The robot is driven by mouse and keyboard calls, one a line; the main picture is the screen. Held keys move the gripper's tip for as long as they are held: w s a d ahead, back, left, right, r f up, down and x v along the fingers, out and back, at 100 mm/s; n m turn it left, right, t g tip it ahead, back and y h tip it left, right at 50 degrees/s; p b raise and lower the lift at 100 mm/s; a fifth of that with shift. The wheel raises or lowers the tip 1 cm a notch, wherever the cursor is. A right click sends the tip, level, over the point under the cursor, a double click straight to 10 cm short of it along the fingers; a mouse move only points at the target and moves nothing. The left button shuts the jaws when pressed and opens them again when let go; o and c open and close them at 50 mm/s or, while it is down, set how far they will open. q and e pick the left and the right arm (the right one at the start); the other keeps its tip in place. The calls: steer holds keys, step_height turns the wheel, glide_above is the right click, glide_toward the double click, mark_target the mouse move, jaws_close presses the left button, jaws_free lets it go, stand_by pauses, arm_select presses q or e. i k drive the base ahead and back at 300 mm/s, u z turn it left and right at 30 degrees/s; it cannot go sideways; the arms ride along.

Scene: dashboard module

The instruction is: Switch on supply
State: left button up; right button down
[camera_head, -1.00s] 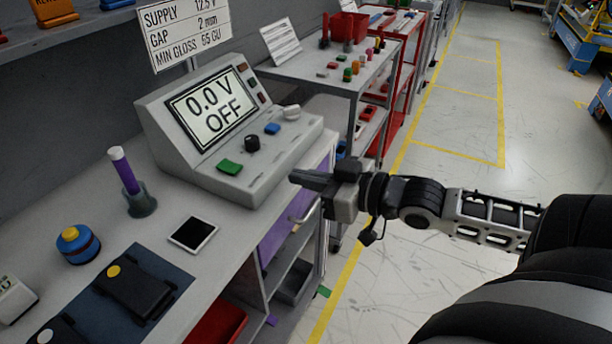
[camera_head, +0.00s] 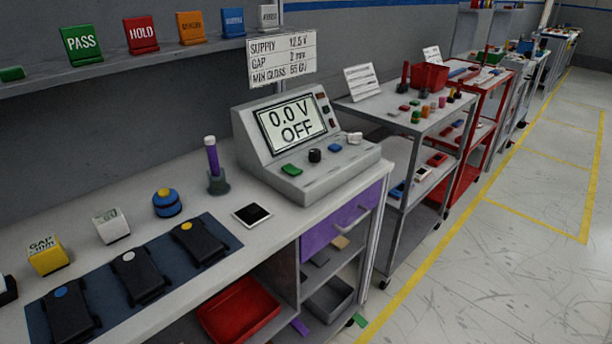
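The grey power supply (camera_head: 325,178) stands at the right end of the workbench. Its screen (camera_head: 291,121) reads "0.0 V OFF". On its sloping front panel are a green button (camera_head: 291,169), a black knob (camera_head: 315,155), a blue button (camera_head: 334,148) and a pale knob (camera_head: 354,138). A sign (camera_head: 282,58) above it reads supply 12.5 V, gap 2 mm and a min gloss value. Neither of my grippers is in view.
A blue mat (camera_head: 210,266) with several dark modules lies on the bench. A purple-handled tool (camera_head: 212,160) stands in a holder, near a small black-screened tablet (camera_head: 252,214). A shelf with labelled blocks runs above. Carts stand to the right; the floor beyond is clear.

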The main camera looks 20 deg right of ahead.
mark_target(289, 168)
steer(key=k, duration=1.25)
steer(key=z, duration=1.1)
steer(key=i, duration=1.6)
steer(key=u, duration=0.9)
steer(key=i, duration=0.4)
steer(key=u, duration=0.4)
